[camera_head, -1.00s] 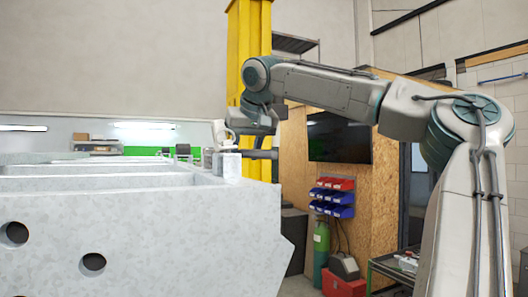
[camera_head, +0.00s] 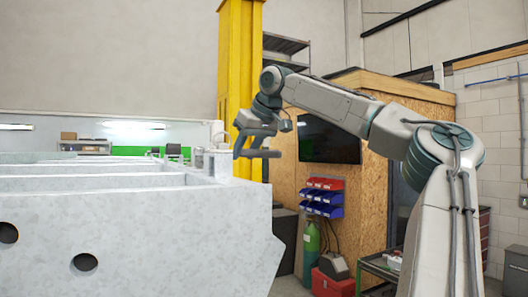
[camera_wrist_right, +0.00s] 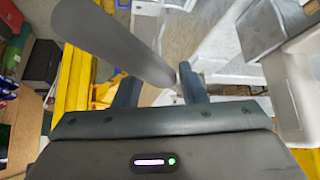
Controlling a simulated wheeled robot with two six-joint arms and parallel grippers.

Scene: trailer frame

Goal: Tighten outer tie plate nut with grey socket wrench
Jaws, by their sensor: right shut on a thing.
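My right gripper (camera_head: 258,142) is just right of the end of the grey trailer frame (camera_head: 150,235), at about the height of its top edge. In the right wrist view, its two fingers (camera_wrist_right: 160,82) are shut on the grey socket wrench (camera_wrist_right: 110,42). The tie plate nut is too small to make out. My left gripper is not in view.
A yellow column (camera_head: 237,70) rises behind the frame's end. A wooden-sided booth (camera_head: 365,180) with a dark screen (camera_head: 328,138) and blue and red bins (camera_head: 322,198) stands behind the arm. A green gas cylinder (camera_head: 311,250) and red box (camera_head: 332,284) are on the floor.

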